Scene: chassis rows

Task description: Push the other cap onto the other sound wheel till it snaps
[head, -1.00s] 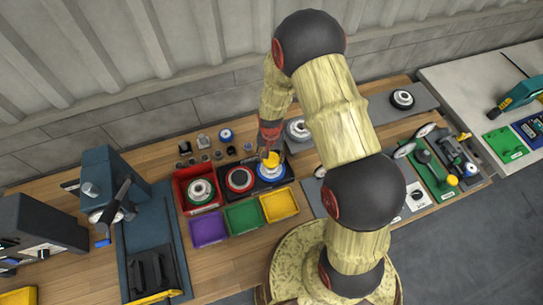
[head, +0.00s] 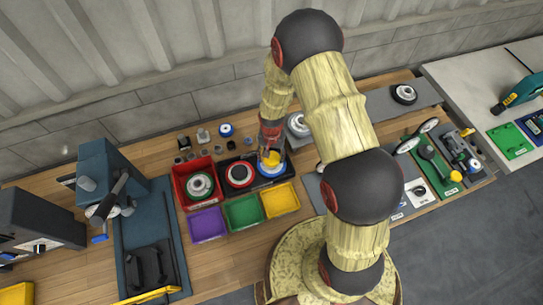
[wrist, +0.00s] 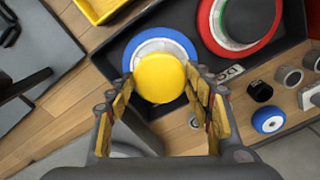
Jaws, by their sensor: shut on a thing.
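My gripper (wrist: 158,88) is shut on a round yellow cap (wrist: 160,76), one finger on each side of it. The cap also shows in the head view (head: 270,159), low over the blue-rimmed wheel (head: 272,171). In the wrist view the cap covers part of this wheel's pale middle (wrist: 160,45). I cannot tell whether cap and wheel touch. The wheel lies in a black tray (wrist: 118,52). A red-rimmed wheel (head: 239,174) with a dark round middle lies beside it in the same tray; it shows in part in the wrist view (wrist: 240,48).
A red bin (head: 181,172) with a wheel stands left of the tray. Purple (head: 208,224), green (head: 243,211) and yellow (head: 280,200) bins stand in front. Several small round parts and a small blue wheel (head: 225,130) stand behind. A blue-grey press (head: 108,180) is at left.

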